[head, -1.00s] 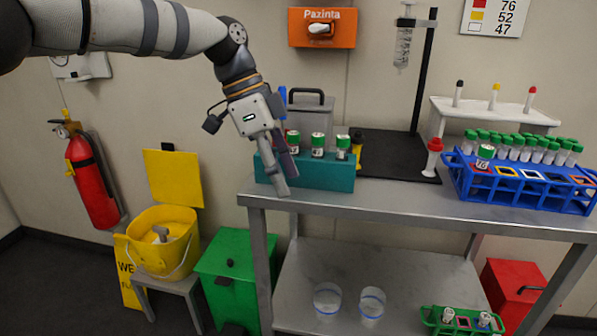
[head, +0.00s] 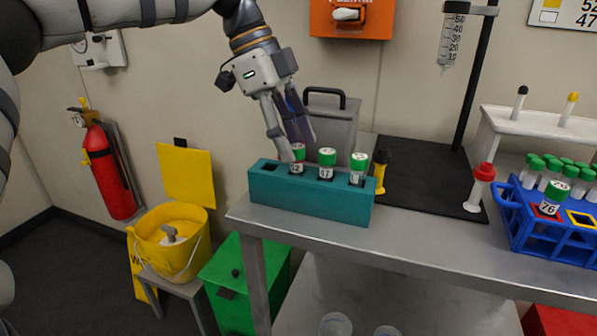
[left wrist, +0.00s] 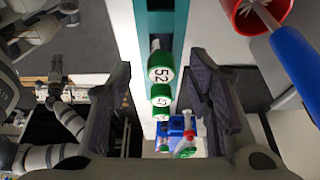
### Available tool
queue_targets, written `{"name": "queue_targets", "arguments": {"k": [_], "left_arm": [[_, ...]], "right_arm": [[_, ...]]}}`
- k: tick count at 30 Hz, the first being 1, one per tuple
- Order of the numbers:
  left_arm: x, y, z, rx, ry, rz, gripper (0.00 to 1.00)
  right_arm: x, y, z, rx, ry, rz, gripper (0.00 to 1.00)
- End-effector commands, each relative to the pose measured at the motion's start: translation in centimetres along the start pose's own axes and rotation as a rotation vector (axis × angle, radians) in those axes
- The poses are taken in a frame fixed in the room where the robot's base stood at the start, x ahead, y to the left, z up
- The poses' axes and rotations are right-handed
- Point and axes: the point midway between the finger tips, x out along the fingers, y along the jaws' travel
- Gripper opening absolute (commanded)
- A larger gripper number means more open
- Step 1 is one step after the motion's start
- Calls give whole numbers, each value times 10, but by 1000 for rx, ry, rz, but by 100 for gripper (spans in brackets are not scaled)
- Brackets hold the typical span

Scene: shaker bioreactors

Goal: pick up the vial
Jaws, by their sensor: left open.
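Three green-capped vials stand upright in a teal rack (head: 310,203) on the bench edge. The leftmost vial (head: 298,153) shows its numbered cap, which reads 52 in the left wrist view (left wrist: 161,75). The middle vial (head: 327,158) and the right vial (head: 358,164) stand beside it. The rack's far-left slot is empty. My left gripper (head: 297,148) is open, pointing down, with its fingers around or just above the leftmost vial; contact cannot be told. In the left wrist view the vials line up between the open fingers (left wrist: 164,100). My right gripper is not in view.
A grey box (head: 330,122) with a black handle stands behind the rack. A yellow-and-black item (head: 381,171) is close to its right end. A blue rack (head: 530,235) of vials and a red-topped item (head: 481,187) stand farther right.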

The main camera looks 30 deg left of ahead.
Motion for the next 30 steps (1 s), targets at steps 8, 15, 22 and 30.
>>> {"name": "queue_targets", "arguments": {"k": [8,15,22,30], "left_arm": [[24,0,0,-1,0,-1,46],[23,0,0,0,0,0,14],[23,0,0,0,0,0,5],[15,4,-6,2,0,-4,5]], "right_arm": [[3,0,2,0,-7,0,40],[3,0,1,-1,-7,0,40],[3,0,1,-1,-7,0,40],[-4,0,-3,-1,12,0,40]]}}
